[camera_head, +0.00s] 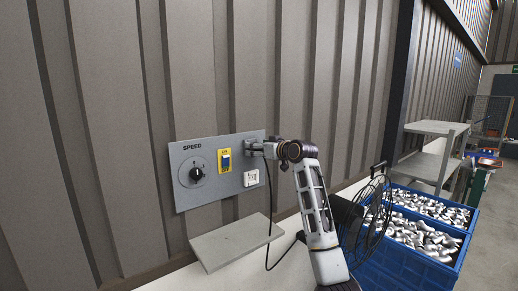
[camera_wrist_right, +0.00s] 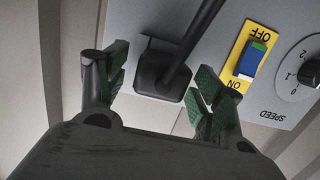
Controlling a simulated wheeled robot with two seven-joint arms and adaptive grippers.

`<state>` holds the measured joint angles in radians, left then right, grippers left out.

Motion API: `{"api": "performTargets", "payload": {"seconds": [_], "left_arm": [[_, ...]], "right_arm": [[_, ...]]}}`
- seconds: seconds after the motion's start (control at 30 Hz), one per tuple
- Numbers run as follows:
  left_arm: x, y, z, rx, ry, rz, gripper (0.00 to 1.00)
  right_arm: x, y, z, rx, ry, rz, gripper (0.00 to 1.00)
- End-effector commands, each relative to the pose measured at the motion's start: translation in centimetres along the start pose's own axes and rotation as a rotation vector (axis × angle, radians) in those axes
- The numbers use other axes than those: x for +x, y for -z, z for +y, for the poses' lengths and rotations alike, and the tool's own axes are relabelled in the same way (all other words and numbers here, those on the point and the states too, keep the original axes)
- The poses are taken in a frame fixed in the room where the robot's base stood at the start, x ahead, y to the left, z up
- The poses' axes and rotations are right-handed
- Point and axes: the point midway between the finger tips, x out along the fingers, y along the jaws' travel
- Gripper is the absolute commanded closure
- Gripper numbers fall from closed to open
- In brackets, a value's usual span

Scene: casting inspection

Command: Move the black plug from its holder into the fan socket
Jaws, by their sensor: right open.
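The black plug (camera_wrist_right: 158,78) sits against the grey panel in the right wrist view, with its thick cable (camera_wrist_right: 199,32) running up and out of frame. My right gripper (camera_wrist_right: 160,82) is open, with one green-padded finger on each side of the plug; I cannot tell whether either touches it. In the head view my right gripper (camera_head: 256,148) is at the panel's upper right corner and hides the plug and most of its holder. The white fan socket (camera_head: 250,178) is just below the gripper on the panel. My left gripper is out of view.
The grey panel (camera_head: 215,190) also has a SPEED knob (camera_head: 196,172) and a yellow ON/OFF switch (camera_head: 225,160). A grey plate (camera_head: 235,243) lies below it. The black cable (camera_head: 269,215) hangs down near my arm. A black fan (camera_head: 375,215) and blue crates (camera_head: 450,254) of metal castings stand at right.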

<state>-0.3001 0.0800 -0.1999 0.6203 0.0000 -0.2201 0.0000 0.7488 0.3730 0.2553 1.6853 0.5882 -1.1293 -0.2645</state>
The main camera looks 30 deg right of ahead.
Motion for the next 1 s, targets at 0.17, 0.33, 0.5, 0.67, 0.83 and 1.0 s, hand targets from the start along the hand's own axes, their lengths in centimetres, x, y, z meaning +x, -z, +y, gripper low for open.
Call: {"api": "performTargets", "payload": {"seconds": [0.17, 0.33, 0.5, 0.67, 0.83, 1.0], "left_arm": [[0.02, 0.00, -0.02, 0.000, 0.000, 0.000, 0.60], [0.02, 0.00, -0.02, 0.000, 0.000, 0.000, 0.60], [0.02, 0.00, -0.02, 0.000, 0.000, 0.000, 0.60], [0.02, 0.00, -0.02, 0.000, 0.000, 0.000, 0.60], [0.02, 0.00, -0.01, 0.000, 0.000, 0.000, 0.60], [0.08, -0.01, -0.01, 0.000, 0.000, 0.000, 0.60]], "right_arm": [[0.00, -0.02, 0.00, 0.000, 0.000, 0.000, 0.36], [-0.01, -0.02, 0.00, 0.000, 0.000, 0.000, 0.58], [-0.01, -0.03, 0.00, 0.000, 0.000, 0.000, 0.80], [-0.01, -0.03, 0.00, 0.000, 0.000, 0.000, 0.76], [-0.03, -0.03, 0.01, 0.000, 0.000, 0.000, 0.86], [-0.22, -0.09, 0.03, 0.000, 0.000, -0.001, 0.86]]}}
